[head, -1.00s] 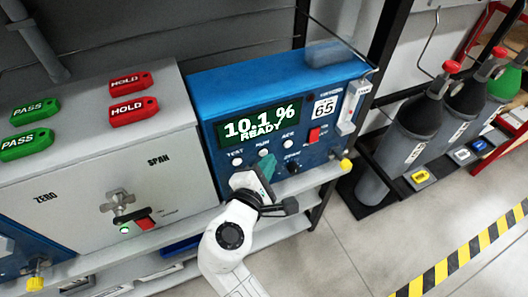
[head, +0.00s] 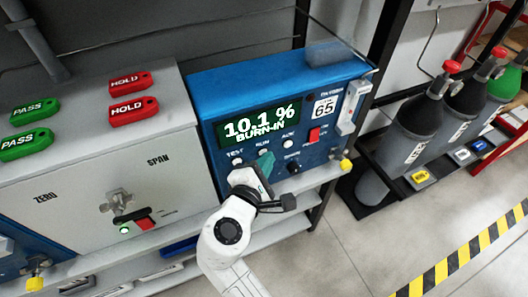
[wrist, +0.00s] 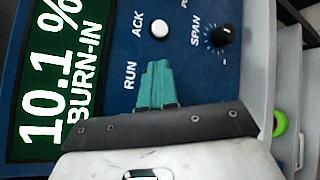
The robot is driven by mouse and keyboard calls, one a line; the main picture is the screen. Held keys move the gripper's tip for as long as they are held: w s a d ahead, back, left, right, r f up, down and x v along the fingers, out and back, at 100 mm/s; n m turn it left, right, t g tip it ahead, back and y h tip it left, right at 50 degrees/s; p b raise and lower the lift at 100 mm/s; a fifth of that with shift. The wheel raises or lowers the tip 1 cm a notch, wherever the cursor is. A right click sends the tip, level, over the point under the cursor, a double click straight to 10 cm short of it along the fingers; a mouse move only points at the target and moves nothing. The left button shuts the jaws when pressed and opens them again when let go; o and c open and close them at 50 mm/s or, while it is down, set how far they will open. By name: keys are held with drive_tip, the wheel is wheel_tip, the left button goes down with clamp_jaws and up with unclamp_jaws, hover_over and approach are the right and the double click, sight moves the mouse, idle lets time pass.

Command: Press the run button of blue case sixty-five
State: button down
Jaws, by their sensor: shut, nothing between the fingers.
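The blue case (head: 275,75) with a "65" label (head: 325,107) stands on the shelf. Its green display (head: 258,123) reads "10.1 %" and "BURN-IN", and also shows in the wrist view (wrist: 48,75). My gripper (head: 266,162) is shut and empty, its teal fingertips at the front panel just under the RUN label (head: 264,145). In the wrist view the fingertips (wrist: 157,68) lie beside the RUN label (wrist: 130,75) and hide the run button. I cannot tell whether they touch it.
Close by are the TEST button (head: 237,161), the ACK button (head: 288,144), the SPAN knob (head: 294,167) and a red switch (head: 314,135). A grey case (head: 90,130) with PASS and HOLD tags stands at left. Gas bottles (head: 420,125) stand at right.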

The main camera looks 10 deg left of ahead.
drive_tip(key=shift+s+d+p, duration=0.45)
drive_tip(key=shift+s, duration=0.25)
drive_tip(key=s+d, duration=0.1)
drive_tip(key=s+d+p, duration=0.1)
drive_tip(key=s+p, duration=0.1)
drive_tip(key=s, duration=0.1)
drive_tip(key=shift+s+d, duration=0.1)
drive_tip(key=shift+d, duration=0.3)
idle(0.8)
